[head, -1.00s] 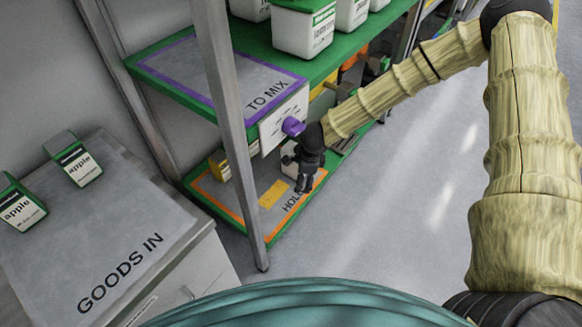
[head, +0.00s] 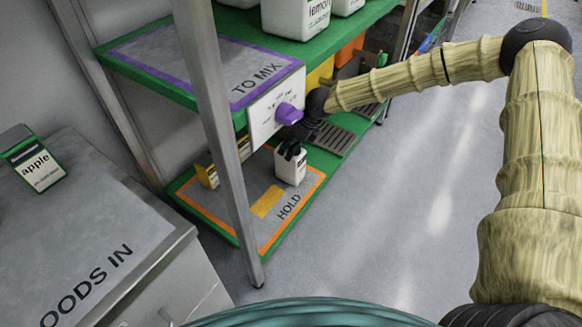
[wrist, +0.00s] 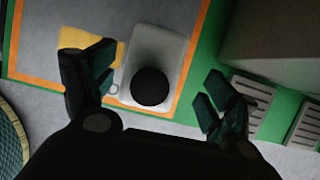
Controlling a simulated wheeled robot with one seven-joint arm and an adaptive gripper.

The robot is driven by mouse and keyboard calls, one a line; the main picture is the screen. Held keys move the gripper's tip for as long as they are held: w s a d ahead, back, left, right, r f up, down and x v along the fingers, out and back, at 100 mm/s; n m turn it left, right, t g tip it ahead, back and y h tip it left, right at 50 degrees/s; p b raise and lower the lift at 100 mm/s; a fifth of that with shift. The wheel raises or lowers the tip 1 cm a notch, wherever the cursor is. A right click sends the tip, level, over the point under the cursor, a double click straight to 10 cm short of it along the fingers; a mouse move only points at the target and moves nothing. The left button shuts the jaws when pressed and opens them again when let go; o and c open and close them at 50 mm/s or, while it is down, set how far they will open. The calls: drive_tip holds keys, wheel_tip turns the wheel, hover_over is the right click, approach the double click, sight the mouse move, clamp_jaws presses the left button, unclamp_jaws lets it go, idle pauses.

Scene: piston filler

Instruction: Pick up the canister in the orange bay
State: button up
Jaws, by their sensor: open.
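The canister (head: 290,168) is white with a dark top and stands upright on the lower green shelf, in the orange-outlined bay (head: 223,218) marked HOLD. It is near the bay's right edge. In the wrist view the canister (wrist: 150,62) is seen from above, with a round black cap. My gripper (head: 291,150) is at the canister's top and hides part of it. In the wrist view the open fingers of my gripper (wrist: 158,72) are on either side of the canister, with a gap on each side; I cannot tell the height difference.
The upper shelf, marked TO MIX (head: 190,62), overhangs the bay, with a purple knob (head: 289,114) on a white panel just above my gripper. A metal post (head: 222,150) stands in front. A yellow item (head: 207,175) sits at the bay's back. Slatted grates (head: 335,137) lie to the right.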

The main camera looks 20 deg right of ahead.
drive_tip(key=shift+x, duration=0.8)
drive_tip(key=b+x, duration=0.2)
drive_tip(key=x, duration=0.1)
drive_tip(key=b+x, duration=0.2)
drive_tip(key=shift+s+a, duration=0.2)
drive_tip(key=shift+s, duration=0.05)
drive_tip(key=c, duration=1.5)
drive_tip(key=shift+c, duration=1.2)
drive_tip(key=shift+r, duration=0.1)
